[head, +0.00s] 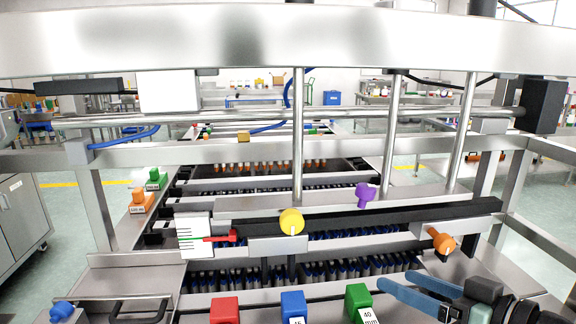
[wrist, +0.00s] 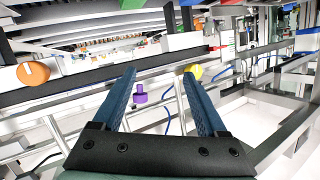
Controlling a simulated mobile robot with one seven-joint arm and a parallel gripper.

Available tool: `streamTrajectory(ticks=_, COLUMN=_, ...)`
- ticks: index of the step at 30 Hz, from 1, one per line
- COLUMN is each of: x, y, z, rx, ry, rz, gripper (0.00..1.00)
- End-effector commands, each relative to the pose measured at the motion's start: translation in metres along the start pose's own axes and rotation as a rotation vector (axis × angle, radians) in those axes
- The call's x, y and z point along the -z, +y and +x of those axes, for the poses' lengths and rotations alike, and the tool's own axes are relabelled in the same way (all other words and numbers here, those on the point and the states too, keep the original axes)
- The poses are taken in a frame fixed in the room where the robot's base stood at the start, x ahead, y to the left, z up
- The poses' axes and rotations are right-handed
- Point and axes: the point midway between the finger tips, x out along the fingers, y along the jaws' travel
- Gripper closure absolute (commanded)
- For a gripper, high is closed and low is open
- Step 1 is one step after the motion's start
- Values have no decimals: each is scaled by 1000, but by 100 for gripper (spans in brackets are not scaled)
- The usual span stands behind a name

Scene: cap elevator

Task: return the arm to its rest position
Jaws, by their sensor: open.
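My gripper (head: 402,296) is at the lower right of the head view, with its blue fingers pointing left over the front of the machine. In the wrist view, my gripper (wrist: 160,84) has its two blue fingers spread apart with nothing between their tips. The yellow knob (head: 291,222), purple knob (head: 366,195) and orange knob (head: 441,241) are on the machine beyond the gripper. In the wrist view the yellow knob (wrist: 193,72) shows near the right fingertip, the purple knob (wrist: 139,93) between the fingers, and the orange knob (wrist: 33,73) at the left.
A red block (head: 225,310), a blue block (head: 293,306) and a green block (head: 358,300) line the machine's front edge, the green one close to my fingertips. A white scale card with a red pointer (head: 222,238) is at left. Metal posts and a wide upper beam (head: 330,40) frame the machine.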

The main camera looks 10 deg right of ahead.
Motion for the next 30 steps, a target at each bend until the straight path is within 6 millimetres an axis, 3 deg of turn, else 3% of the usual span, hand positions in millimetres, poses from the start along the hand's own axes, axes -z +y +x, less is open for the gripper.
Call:
streamTrajectory(ticks=1, x=-4, y=-11, z=21, rx=-40, ry=-38, rz=-3, gripper=25)
streamTrajectory(ticks=6, x=-9, y=-54, z=80, rx=-234, ry=-96, rz=-42, gripper=25)
streamTrajectory(ticks=9, x=1, y=-91, z=101, rx=-337, ry=-55, rz=-91, gripper=25)
streamTrajectory(ticks=14, x=26, y=-159, z=110, rx=-432, ry=91, rz=-165, gripper=25)
streamTrajectory(ticks=18, x=57, y=-220, z=95, rx=-458, ry=268, rz=-208, gripper=25)
streamTrajectory(ticks=20, x=97, y=-226, z=79, rx=-457, ry=362, rz=-227, gripper=25)
streamTrajectory(ticks=24, x=166, y=-256, z=42, rx=-433, ry=573, rz=-279, gripper=25)
streamTrajectory(ticks=30, x=250, y=-307, z=-30, rx=-390, ry=885, rz=-353, gripper=25)
